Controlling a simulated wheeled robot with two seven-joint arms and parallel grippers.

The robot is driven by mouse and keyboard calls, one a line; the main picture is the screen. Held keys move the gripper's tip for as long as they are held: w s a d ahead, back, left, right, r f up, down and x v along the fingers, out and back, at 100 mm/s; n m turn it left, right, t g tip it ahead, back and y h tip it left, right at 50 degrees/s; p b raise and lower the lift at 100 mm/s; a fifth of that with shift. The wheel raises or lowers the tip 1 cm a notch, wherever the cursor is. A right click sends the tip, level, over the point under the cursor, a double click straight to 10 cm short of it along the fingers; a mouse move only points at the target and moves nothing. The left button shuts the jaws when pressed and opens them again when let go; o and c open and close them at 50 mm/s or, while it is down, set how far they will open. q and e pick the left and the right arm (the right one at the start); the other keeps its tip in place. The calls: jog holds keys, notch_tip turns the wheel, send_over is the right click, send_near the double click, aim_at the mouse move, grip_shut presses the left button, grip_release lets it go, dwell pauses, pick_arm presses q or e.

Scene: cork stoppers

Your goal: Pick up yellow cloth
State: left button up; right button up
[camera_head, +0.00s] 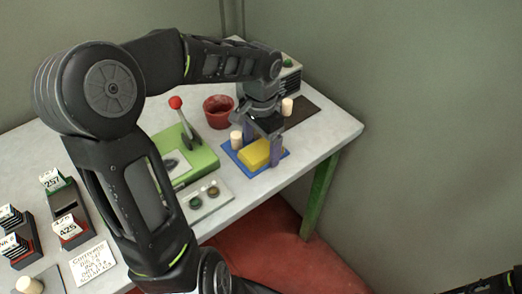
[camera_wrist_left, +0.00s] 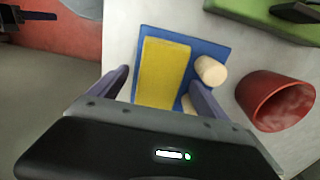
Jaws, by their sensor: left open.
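The yellow cloth (camera_head: 255,153) is a folded block lying on a blue mat (camera_head: 229,151) near the table's front right edge. In the left wrist view the cloth (camera_wrist_left: 163,72) lies flat on the blue mat (camera_wrist_left: 213,53). My left gripper (camera_head: 262,143) is open above the cloth, one finger towards each side of it. In the left wrist view its fingers (camera_wrist_left: 160,88) also stand apart on either side of the cloth's near part. Its palm hides the cloth's near end. I cannot tell whether the fingers touch it.
A pale cork (camera_head: 236,140) stands on the mat beside the cloth, close to the left finger. Another cork (camera_head: 287,106) stands behind. A red pot (camera_head: 218,112), a green press (camera_head: 199,157) with a red-knobbed lever and a small tray (camera_head: 219,200) are nearby.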

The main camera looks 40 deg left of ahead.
aim_at(261, 148)
pick_arm(q)
jog(key=shift+c, duration=0.6)
jog(key=c, duration=1.3)
jog(key=shift+r, duration=0.1)
notch_tip(261, 148, up, 10)
jog(key=shift+f, duration=0.1)
